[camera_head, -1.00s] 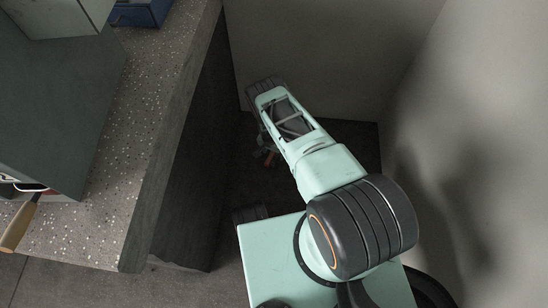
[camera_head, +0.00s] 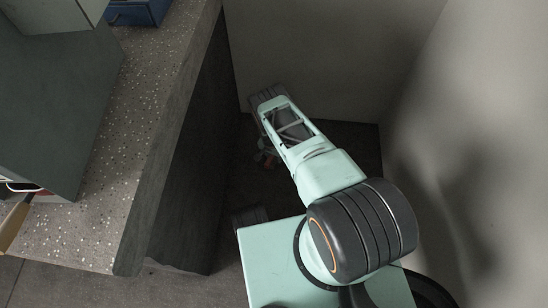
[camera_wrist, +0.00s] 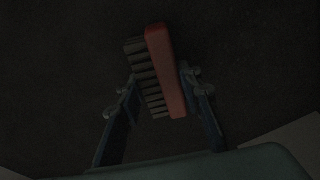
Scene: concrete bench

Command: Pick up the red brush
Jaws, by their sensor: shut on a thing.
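The red brush (camera_wrist: 166,72) has a red back and dark bristles facing left. It stands nearly upright in the wrist view, between the two fingers of my gripper (camera_wrist: 160,84). The fingers are closed on its bristle side and its red back. The dark floor lies behind it; the gap between brush and floor is hard to judge. In the head view my arm hides most of the gripper, and only a small reddish patch shows below the arm in the shadow.
A speckled concrete bench (camera_head: 95,205) stands on the left, with a blue box (camera_head: 138,12) at its far end and a wooden handle (camera_head: 14,224) at its near left. Pale walls (camera_head: 460,150) close in behind and to the right. My arm reaches into the dark corner between.

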